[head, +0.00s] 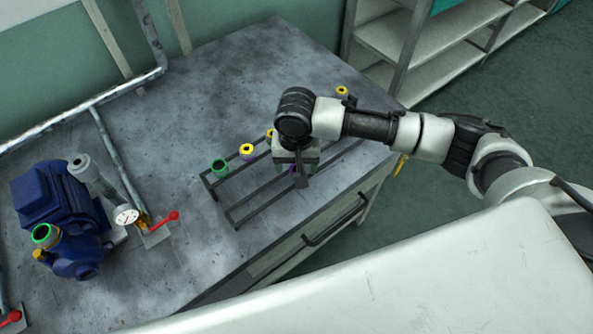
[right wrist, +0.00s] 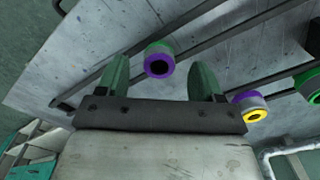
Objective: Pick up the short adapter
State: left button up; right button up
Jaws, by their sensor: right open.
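My right gripper (head: 299,172) points down over the rack of adapters. In the right wrist view its two green fingers (right wrist: 160,76) are apart. An adapter with a purple ring, a dark bore and a green far end (right wrist: 159,58) shows between the fingertips, with gaps on both sides. I cannot tell its height relative to the fingers. Which adapter is the short one I cannot tell for sure. My left gripper is not in view.
The dark rail rack (head: 251,212) also holds a green-ringed adapter (head: 219,167) and yellow-ringed ones (head: 246,149), one at the far end (head: 342,91). A blue pump (head: 62,200), pipes and a red-handled valve (head: 170,217) stand left. The back of the grey table (head: 250,70) is clear.

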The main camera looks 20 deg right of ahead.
jog(key=shift+f, duration=1.35)
jog(key=c, duration=1)
jog(key=shift+r, duration=0.1)
jog(key=shift+c, duration=0.2)
